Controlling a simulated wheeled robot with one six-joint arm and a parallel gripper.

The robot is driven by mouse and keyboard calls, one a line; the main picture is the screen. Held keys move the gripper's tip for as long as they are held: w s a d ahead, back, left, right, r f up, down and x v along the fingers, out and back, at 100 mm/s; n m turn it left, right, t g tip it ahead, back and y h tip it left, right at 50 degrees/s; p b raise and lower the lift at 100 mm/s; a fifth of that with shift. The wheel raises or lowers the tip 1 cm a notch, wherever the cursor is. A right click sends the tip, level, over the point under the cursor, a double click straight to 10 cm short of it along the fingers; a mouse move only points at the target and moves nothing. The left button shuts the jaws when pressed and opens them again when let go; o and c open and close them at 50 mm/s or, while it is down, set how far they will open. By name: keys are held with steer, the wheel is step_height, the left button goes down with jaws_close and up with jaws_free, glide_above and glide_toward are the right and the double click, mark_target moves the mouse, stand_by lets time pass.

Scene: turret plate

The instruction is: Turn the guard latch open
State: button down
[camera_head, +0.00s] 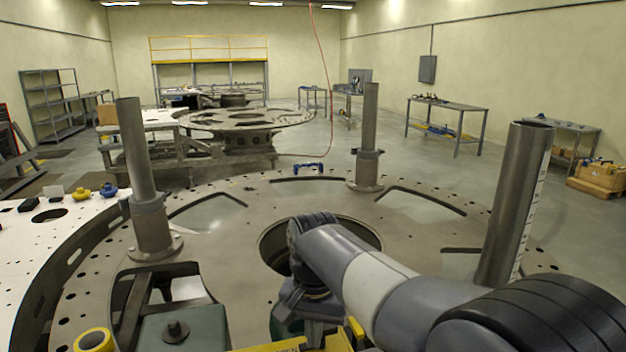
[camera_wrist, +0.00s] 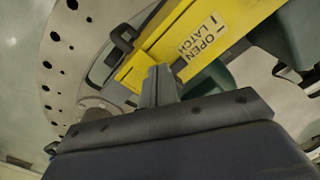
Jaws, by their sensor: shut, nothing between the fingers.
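The yellow guard (camera_wrist: 190,32) fills the upper middle of the wrist view, with a label (camera_wrist: 203,37) reading "OPEN LATCH". A dark handle-like piece (camera_wrist: 122,38) sits at its left edge; I cannot tell if this is the latch. My gripper (camera_wrist: 158,76) is shut and empty, its fingertips close in front of the guard's lower edge; contact cannot be told. In the head view yellow parts of the guard (camera_head: 356,328) show at the bottom, beside my arm. My arm hides the fingers and most of the guard there.
The round turret plate (camera_head: 230,255) has large cutouts and a central hole. Upright posts stand on it at left (camera_head: 140,165), back (camera_head: 369,130) and right (camera_head: 514,200). A green box (camera_head: 178,328) with a dark knob and a yellow ring (camera_head: 94,341) are at the lower left.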

steer(key=shift+s+a, duration=0.15)
steer(key=shift+s, duration=0.15)
steer(key=shift+r, duration=0.2)
step_height(320, 180, up, 6)
steer(key=p, duration=0.3)
steer(key=shift+f, duration=0.2)
